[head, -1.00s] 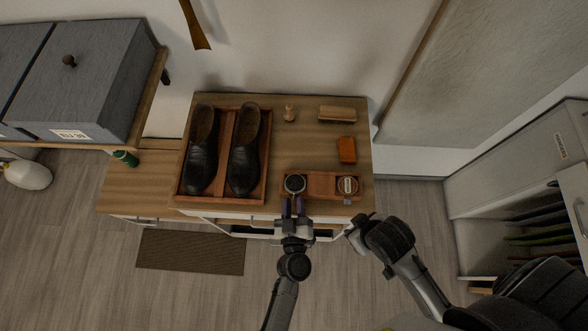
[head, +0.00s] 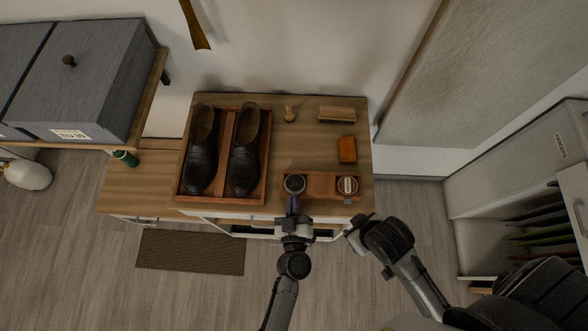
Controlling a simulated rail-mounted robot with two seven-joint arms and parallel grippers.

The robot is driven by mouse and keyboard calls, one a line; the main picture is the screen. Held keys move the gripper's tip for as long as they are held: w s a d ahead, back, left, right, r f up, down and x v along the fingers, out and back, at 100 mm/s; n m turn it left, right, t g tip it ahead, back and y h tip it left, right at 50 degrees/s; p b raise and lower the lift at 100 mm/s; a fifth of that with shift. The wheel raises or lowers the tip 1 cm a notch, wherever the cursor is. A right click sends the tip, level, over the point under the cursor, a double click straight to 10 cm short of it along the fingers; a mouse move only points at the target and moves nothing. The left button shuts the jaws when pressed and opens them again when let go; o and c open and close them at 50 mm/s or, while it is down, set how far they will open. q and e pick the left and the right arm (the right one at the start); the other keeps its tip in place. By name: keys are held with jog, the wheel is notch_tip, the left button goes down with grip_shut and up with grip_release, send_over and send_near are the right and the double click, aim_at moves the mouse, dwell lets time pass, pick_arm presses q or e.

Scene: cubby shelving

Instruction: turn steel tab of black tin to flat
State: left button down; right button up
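The black tin (head: 295,184) sits at the left end of a small reddish wooden tray (head: 321,184) near the front edge of the dresser top. My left gripper (head: 294,200) is at the tin's front edge, its purple fingers drawn together where the tab would sit. It looks shut on the steel tab, which the fingers hide, so its angle cannot be told. My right gripper (head: 352,230) is off the dresser's front edge, right of the left one, apart from everything; its finger opening is not clear.
A second tin (head: 347,185) with a pale label and a small steel tab stands at the tray's right end. Black shoes (head: 243,154) lie in a larger tray at left. An orange box (head: 346,149), a brush (head: 337,114) and a wooden peg (head: 290,113) lie behind.

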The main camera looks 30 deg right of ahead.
pick_arm(q)
jog(key=n, duration=0.7)
jog(key=shift+n+y, duration=0.3)
jog(key=shift+n, duration=0.1)
jog(key=n, duration=0.4)
jog(key=shift+a+f, duration=0.1)
jog(key=shift+f, duration=0.05)
jog(key=shift+n, duration=1.2)
jog(key=c, duration=1.3)
grip_release()
